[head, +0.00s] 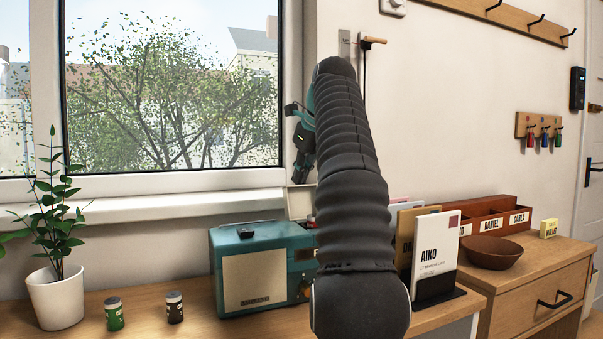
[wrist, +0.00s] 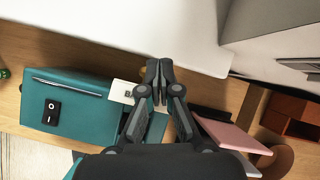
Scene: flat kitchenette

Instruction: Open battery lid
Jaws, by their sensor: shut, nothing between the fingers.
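A teal box-shaped device (head: 262,262) with a cream front panel stands on the wooden counter below the window. A black rocker switch (wrist: 51,112) is on its top. A cream panel (head: 300,203) stands up at the device's back right in the head view, partly hidden by my arm. In the wrist view, a cream piece with dark lettering (wrist: 121,92) lies just left of my fingers, partly covered by them. I cannot tell whether it is the same panel. My gripper (wrist: 159,68) is shut and empty, above the device's right end. Contact is unclear.
A green cylinder (head: 114,314) and a dark cylinder (head: 175,307) stand left of the device, near a potted plant (head: 56,297). A white AIKO card (head: 434,255), a wooden bowl (head: 491,252) and a red-brown organizer (head: 497,218) are right. The window sill (head: 150,212) runs behind.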

